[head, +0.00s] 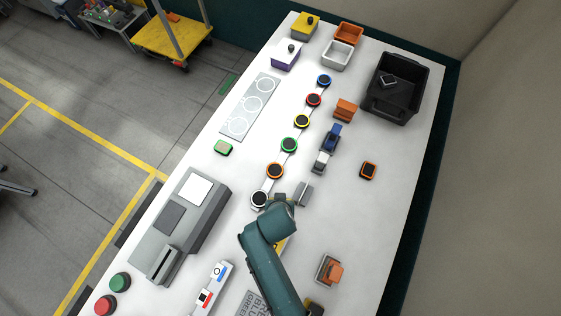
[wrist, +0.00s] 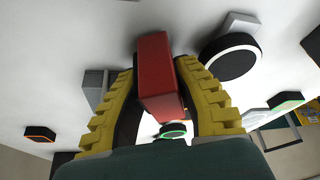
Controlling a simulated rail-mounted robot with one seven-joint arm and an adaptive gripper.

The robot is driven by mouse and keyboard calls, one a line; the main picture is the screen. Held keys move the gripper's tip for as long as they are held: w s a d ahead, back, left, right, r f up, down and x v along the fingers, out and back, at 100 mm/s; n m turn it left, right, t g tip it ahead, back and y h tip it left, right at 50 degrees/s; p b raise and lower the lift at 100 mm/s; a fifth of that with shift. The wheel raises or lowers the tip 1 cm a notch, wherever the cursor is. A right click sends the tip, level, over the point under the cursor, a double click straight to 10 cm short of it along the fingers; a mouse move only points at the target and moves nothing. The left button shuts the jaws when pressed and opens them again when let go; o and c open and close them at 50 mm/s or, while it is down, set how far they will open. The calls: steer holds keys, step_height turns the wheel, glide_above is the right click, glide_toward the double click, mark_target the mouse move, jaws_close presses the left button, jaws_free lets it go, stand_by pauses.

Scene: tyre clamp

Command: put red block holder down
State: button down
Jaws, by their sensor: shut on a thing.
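My gripper (wrist: 158,68) is shut on a red block holder (wrist: 160,75), a plain red block gripped between the yellow ribbed fingers in the wrist view. Whether it touches the table cannot be told. In the head view my arm comes in from the bottom and covers the gripper and the red block holder. The gripper end lies just right of the white-ringed black disc (head: 260,199) and beside a small grey block (head: 304,193). In the wrist view that disc (wrist: 232,57) is close to the right of the red block holder and the grey block (wrist: 95,85) is to its left.
A row of coloured-ring discs runs up the white table (head: 405,185). Blue and white blocks (head: 327,148) and an orange block (head: 345,109) stand right of it. A black bin (head: 376,105) is at the far right. Table right of the gripper is mostly clear.

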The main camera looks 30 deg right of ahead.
steer(key=shift+w+f, duration=0.1)
steer(key=shift+f, duration=0.1)
steer(key=shift+f, duration=0.15)
steer(key=c, duration=1.2)
jaws_free()
